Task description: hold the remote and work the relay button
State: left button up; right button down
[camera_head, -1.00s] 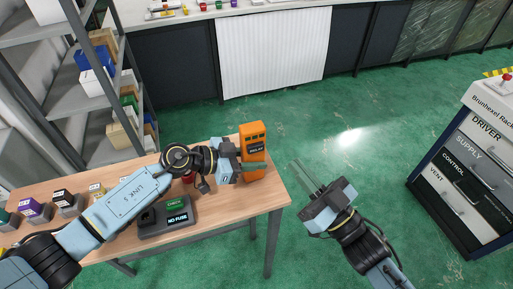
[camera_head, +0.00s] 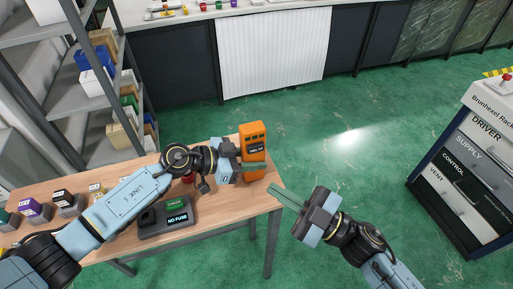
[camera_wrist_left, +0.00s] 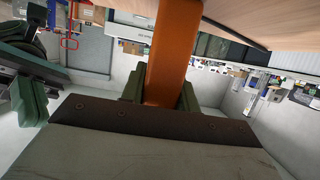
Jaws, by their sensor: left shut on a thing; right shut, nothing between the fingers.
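The orange remote (camera_head: 253,142) stands upright at the right end of the wooden table in the head view, with a dark label and small buttons on its face. My left gripper (camera_head: 246,167) is shut on it from the left. In the left wrist view the orange remote (camera_wrist_left: 172,60) runs up between the fingers of my left gripper (camera_wrist_left: 160,95). My right gripper (camera_head: 274,192) is shut and empty, its fingers pointing up-left, below and right of the remote and apart from it in the picture. I cannot make out which button is the relay one.
Several labelled blocks (camera_head: 68,200) stand at the table's left. A grey shelf (camera_head: 141,87) is behind. A drawer cabinet (camera_head: 470,165) stands at the right, with clear green floor between.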

aim_at(251, 150)
jog(key=w+a, duration=0.2)
jog(key=w, duration=0.5)
jog(key=shift+w+a, duration=0.25)
jog(key=shift+w, duration=0.15)
dwell(1.7)
jog(key=shift+w+a, duration=0.1)
jog(key=shift+w, duration=0.15)
jog(key=shift+w+a, duration=0.15)
jog(key=shift+w, duration=0.25)
dwell(0.6)
dwell(0.4)
jog(key=shift+s+d, duration=0.3)
jog(key=shift+s, duration=0.55)
jog(key=shift+s+d, duration=0.25)
jog(key=shift+s, duration=0.55)
jog(key=shift+s+d, duration=0.25)
jog(key=shift+s, duration=0.55)
jog(key=shift+s+d, duration=0.25)
jog(key=shift+s, duration=0.55)
